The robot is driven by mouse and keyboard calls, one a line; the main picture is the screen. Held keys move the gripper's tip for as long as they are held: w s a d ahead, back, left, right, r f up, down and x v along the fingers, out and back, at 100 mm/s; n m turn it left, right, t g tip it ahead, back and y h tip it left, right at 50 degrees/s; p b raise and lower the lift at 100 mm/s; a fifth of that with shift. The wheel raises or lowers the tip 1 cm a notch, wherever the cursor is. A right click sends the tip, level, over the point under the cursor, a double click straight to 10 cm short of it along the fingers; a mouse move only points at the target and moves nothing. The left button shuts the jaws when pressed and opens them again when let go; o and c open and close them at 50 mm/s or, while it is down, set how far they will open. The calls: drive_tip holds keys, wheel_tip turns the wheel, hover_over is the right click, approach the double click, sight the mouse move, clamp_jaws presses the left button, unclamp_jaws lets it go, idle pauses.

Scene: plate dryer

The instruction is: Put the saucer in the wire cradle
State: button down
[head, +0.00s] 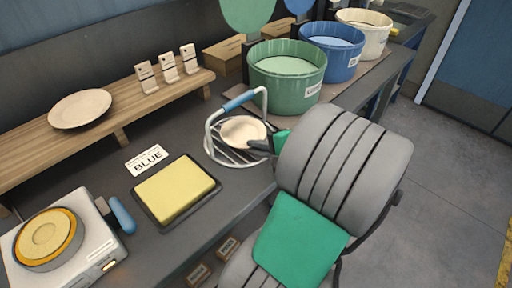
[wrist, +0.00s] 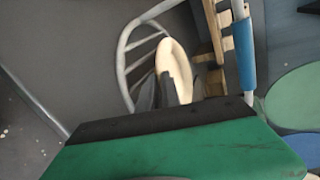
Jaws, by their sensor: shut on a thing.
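The cream saucer (head: 241,130) is inside the outline of the wire cradle (head: 210,141), a grey wire frame with a blue handle grip (head: 239,101). My gripper (head: 258,146) reaches in from the right and is shut on the saucer's near right edge. In the wrist view the saucer (wrist: 171,58) stands out beyond the dark fingers (wrist: 180,92), seen at a steep angle. The cradle's wires (wrist: 123,50) curve on its left and the blue grip (wrist: 243,50) is on the right. I cannot tell whether the saucer rests on the wires.
A cream plate (head: 80,108) lies on the wooden shelf (head: 30,158). A yellow sponge (head: 175,190) on a dark tray and a "BLUE" card (head: 146,160) are left of the cradle. Green (head: 288,82), blue (head: 331,50) and cream (head: 363,34) tubs stand behind. A burner (head: 62,245) is front left.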

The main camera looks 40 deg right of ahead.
drive_tip(key=c, duration=1.8)
unclamp_jaws()
drive_tip(key=shift+s+r, duration=0.1)
drive_tip(key=shift+r, duration=0.05)
drive_tip(key=p+v, duration=0.1)
drive_tip(key=v, duration=1)
drive_tip(key=shift+s+d+r, duration=0.1)
drive_tip(key=shift+s+d, duration=0.05)
drive_tip(key=shift+s, duration=0.25)
